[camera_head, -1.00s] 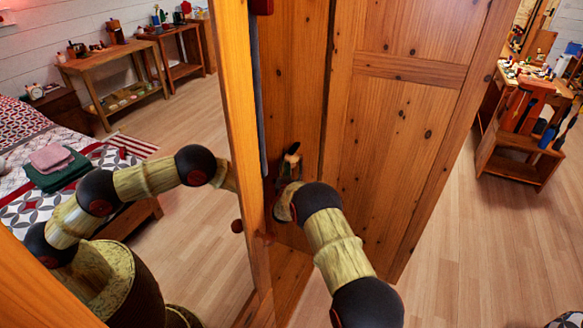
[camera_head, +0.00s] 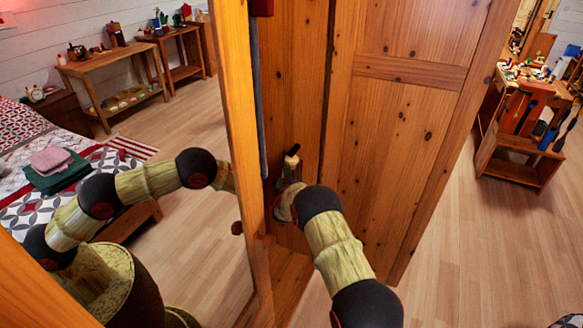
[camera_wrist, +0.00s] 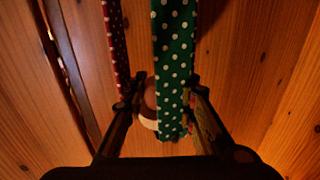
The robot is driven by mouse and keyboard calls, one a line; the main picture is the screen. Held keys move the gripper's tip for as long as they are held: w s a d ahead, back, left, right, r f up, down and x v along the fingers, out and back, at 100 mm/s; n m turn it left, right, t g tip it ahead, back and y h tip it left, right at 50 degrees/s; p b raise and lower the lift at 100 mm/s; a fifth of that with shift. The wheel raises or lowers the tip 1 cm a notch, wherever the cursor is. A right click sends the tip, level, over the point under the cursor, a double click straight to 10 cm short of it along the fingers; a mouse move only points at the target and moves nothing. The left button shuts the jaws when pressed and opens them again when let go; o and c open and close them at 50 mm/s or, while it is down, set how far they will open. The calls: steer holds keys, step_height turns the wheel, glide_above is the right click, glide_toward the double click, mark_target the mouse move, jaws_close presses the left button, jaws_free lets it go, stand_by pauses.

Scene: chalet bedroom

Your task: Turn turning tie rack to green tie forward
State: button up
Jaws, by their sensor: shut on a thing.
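In the wrist view a green tie with white dots (camera_wrist: 175,60) hangs at the middle, in front of and between the fingers of my gripper (camera_wrist: 165,100). A dark red dotted tie (camera_wrist: 115,45) hangs to its left, by the left finger. A pale round part (camera_wrist: 150,105) shows beside the green tie. My gripper is shut on part of the tie rack; the exact contact is hard to see. In the head view my gripper (camera_head: 290,168) is inside the wardrobe, and the ties are mostly hidden.
Wooden wardrobe panels (camera_head: 385,150) stand around and behind my gripper. An upright wooden frame edge (camera_head: 243,120) stands close to its left. A bed (camera_head: 60,180) and side tables (camera_head: 110,65) show at left. A workbench (camera_head: 515,155) stands at right, with open floor before it.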

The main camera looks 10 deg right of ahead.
steer(key=shift+c, duration=1.3)
steer(key=shift+d+n+y+b, duration=0.1)
steer(key=shift+n+y+b, duration=0.3)
steer(key=shift+y, duration=0.2)
steer(key=n+y+b, duration=0.1)
steer(key=y, duration=0.1)
steer(key=n+y+b, duration=0.1)
steer(key=n+y, duration=0.1)
steer(key=y, duration=0.1)
steer(key=shift+d+f+n+t+y, duration=0.1)
steer(key=shift+n+t+y, duration=0.2)
steer(key=shift+t, duration=0.1)
steer(key=n+y, duration=0.2)
steer(key=y, duration=0.1)
steer(key=n+g+y+b, duration=0.1)
steer(key=n+y, duration=0.1)
steer(key=y, duration=0.1)
steer(key=shift+g, duration=0.3)
steer(key=shift+n+g+y, duration=1.1)
steer(key=shift+n+y, duration=0.2)
steer(key=shift+y, duration=0.4)
steer(key=o, duration=1.2)
steer(key=shift+a, duration=0.2)
steer(key=shift+c, duration=0.2)
